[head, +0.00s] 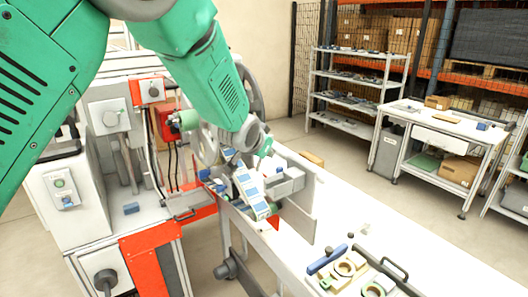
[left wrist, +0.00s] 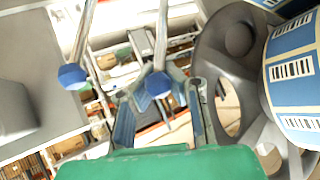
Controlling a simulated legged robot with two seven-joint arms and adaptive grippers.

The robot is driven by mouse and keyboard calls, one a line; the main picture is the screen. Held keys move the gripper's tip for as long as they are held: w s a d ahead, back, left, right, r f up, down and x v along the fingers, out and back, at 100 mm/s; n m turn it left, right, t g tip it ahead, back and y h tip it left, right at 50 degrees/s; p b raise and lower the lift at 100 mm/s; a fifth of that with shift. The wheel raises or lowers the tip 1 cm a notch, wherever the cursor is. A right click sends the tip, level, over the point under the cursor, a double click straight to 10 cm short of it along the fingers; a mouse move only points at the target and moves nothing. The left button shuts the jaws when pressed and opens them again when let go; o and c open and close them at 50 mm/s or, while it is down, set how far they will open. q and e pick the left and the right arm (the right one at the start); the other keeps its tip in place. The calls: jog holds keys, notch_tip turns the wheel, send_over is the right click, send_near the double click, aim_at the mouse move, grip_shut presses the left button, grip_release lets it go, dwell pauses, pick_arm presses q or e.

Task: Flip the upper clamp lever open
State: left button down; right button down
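In the left wrist view two metal clamp levers with blue knobs come down from the top edge. One lever (left wrist: 158,85) lies in line with the space between the fingers of my left gripper (left wrist: 163,112). The other lever (left wrist: 72,77) is further left, outside the fingers. The fingers stand apart, with nothing seen clamped between them; I cannot tell whether the knob touches a finger. Which lever is the upper one is unclear in this tilted view. In the head view my left arm reaches the machine, and its fingers and the levers cannot be made out. My right gripper is not in view.
A grey reel (left wrist: 235,45) stands close right of my left gripper, beside a blue-and-white labelled roll (left wrist: 295,68). In the head view a red box (head: 166,124) is on the machine. A white bench (head: 410,262) with small parts runs to the front right.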

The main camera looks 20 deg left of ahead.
pick_arm(q)
jog(key=shift+s+d+f, duration=0.2)
jog(key=shift+d+f, duration=0.05)
jog(key=shift+f, duration=0.1)
jog(key=c, duration=1.4)
grip_release()
jog(key=shift+v, duration=6.15)
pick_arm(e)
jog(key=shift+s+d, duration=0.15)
